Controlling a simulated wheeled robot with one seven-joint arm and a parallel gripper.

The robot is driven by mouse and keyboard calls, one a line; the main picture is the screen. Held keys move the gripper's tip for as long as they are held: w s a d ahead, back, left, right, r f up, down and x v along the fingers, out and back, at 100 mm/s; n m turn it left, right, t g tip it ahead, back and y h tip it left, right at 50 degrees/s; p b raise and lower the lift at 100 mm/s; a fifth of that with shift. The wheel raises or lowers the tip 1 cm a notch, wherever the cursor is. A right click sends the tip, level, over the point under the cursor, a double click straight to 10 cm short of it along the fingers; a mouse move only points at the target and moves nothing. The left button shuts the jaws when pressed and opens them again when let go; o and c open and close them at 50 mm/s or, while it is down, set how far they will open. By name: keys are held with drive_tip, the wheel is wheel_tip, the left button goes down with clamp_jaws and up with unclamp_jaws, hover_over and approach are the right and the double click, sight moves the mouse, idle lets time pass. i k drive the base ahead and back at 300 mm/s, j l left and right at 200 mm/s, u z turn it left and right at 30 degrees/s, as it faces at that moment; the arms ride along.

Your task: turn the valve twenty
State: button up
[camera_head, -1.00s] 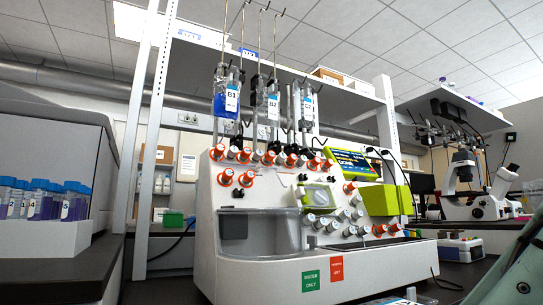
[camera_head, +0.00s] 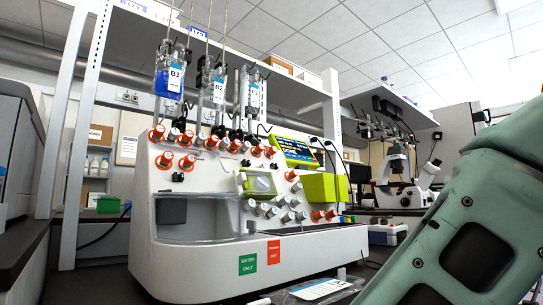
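The cell processor (camera_head: 200,270) stands on the bench in the middle of the view. Its front panel bears several valve knobs with orange rings, in an upper row (camera_head: 186,162) and a lower right group (camera_head: 318,214), and several grey-white knobs (camera_head: 271,211) between them. Any numbers on the knobs are too small to read, so I cannot tell which is valve twenty. My arm (camera_head: 455,235) fills the lower right. My gripper is outside the picture.
Hanging bags B1 (camera_head: 173,78), B2 (camera_head: 218,90) and C7 (camera_head: 254,94) are above the processor. A green box (camera_head: 326,187) juts from its right side. A clear packet with a label (camera_head: 318,289) lies in front. A microscope (camera_head: 400,180) stands at the back right.

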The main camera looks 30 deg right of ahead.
sight(303, 216)
drive_tip(key=i+j+z, duration=0.1)
drive_tip(key=j+z, duration=0.25)
drive_tip(key=i+j+z, duration=0.1)
drive_tip(key=j+z, duration=0.6)
drive_tip(key=i+l, duration=0.05)
